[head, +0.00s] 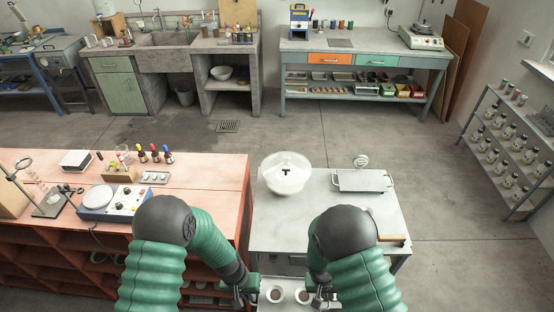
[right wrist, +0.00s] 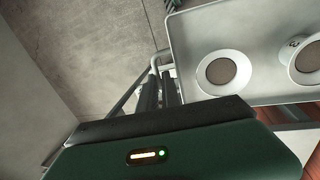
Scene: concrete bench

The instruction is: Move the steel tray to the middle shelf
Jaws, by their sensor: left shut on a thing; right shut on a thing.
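The pale steel tray (head: 289,306) is low in front of the grey table, at the bottom edge of the head view, carrying two round cups with brown contents. My left gripper (head: 246,291) is shut at its left end, and my right gripper (head: 320,299) is shut at its right end. In the right wrist view the tray (right wrist: 195,32) fills the upper right, and my right gripper's dark fingers (right wrist: 158,92) are closed on its end handle. The near part of the tray is cut off in the head view. I cannot tell which shelf is the middle one.
The grey table (head: 320,225) holds a white lidded bowl (head: 285,173) and a flat metal plate with handles (head: 362,181). A red bench (head: 215,172) stands left, close to my left arm. A bottle rack (head: 512,150) stands right. Floor behind the table is clear.

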